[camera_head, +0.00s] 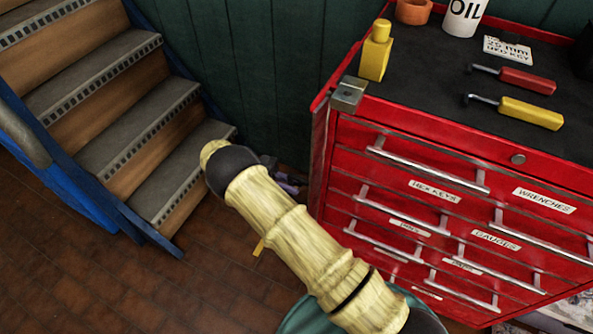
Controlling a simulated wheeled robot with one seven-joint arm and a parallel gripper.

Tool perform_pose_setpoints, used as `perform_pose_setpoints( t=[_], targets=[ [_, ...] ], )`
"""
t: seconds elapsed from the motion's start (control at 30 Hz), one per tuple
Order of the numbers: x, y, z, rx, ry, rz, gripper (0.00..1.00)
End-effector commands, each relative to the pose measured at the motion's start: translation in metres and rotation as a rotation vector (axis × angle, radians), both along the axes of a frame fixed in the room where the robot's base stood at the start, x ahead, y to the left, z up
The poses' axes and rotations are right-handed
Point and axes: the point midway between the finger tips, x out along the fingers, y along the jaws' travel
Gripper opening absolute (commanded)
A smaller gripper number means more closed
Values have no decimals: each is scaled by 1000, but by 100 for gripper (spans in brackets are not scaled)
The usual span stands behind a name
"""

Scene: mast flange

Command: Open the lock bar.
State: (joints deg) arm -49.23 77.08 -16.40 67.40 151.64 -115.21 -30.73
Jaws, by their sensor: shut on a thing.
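The red tool cabinet (440,160) stands at the right. A narrow upright bar, which looks like the lock bar (329,150), runs down its left front edge. A grey metal bracket with a hole (348,94) sits at the top of that edge. My arm reaches up from the bottom right, and my gripper (289,183) shows only in part behind my wrist, close to the left of the cabinet's edge. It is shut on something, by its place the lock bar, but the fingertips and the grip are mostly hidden.
The drawers with long handles look shut. Stairs (130,120) stand at the left. Brown tiled floor (130,290) is open at lower left.

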Motion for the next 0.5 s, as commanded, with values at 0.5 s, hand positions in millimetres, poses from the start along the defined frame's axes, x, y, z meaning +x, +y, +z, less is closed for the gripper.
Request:
perform_pose_setpoints(
  t=[0.5],
  targets=[
    [-3, -2, -2, -7, -1, -9, 18]
  ],
)
